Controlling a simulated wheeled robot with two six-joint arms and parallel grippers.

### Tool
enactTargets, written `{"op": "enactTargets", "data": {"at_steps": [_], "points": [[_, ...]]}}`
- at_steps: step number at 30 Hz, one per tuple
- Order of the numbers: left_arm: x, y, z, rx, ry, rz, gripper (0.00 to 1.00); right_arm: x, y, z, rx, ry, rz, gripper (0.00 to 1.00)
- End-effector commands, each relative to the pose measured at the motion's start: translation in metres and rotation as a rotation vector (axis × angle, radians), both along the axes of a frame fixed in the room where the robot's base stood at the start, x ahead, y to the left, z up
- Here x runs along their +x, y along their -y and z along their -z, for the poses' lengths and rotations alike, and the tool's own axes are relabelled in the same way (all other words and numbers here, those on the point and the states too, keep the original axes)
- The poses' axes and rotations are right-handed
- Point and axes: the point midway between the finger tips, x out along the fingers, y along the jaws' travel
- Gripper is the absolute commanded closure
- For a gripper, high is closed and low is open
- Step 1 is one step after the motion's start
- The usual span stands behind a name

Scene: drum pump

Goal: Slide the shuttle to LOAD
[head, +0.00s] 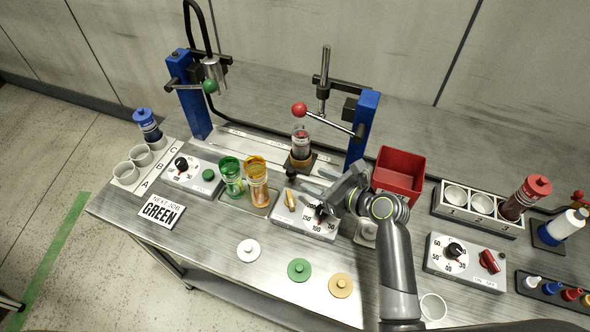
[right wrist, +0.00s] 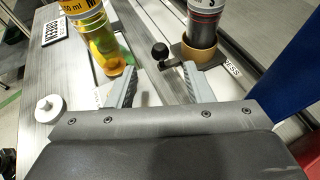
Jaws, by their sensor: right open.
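The shuttle (head: 301,161) sits under the press with the red-balled lever, at the far side of the bench. It carries an upright clear vessel with dark red contents (head: 300,141). In the right wrist view the shuttle's tan ring (right wrist: 202,53) surrounds the vessel's base beside a "PRESS" label (right wrist: 232,71). Its black knob (right wrist: 160,50) stands just beyond and between my open fingertips, apparently not gripped. My right gripper (head: 322,181) is open and empty, just right of the shuttle in the head view. My left gripper is not in view.
A green vessel (head: 231,177) and an amber vessel (head: 257,183) stand left of the shuttle. Blue press posts (head: 362,125) and a red bin (head: 400,174) stand nearby. Dial boxes (head: 306,217) sit in front. Loose discs (head: 299,269) lie along the front.

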Motion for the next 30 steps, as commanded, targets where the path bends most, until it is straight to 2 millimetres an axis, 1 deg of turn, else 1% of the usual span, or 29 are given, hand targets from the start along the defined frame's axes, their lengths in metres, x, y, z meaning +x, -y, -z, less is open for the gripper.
{"op": "enactTargets", "data": {"at_steps": [1,6,15,21,29,30], "points": [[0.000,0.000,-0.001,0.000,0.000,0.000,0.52,0.007,-0.007,0.003,0.002,0.000,-0.001,0.53],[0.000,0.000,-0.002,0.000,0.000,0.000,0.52,0.025,-0.026,0.015,0.000,-0.002,-0.001,0.53],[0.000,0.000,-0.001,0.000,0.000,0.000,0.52,0.050,-0.050,0.029,0.001,-0.001,0.000,0.53],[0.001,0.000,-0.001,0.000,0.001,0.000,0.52,0.056,-0.056,0.033,0.000,0.000,0.001,0.53],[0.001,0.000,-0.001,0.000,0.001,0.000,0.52,0.057,-0.057,0.033,0.000,0.000,0.001,0.53],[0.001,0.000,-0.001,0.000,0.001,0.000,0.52,0.057,-0.057,0.033,0.000,0.000,0.001,0.56]]}}
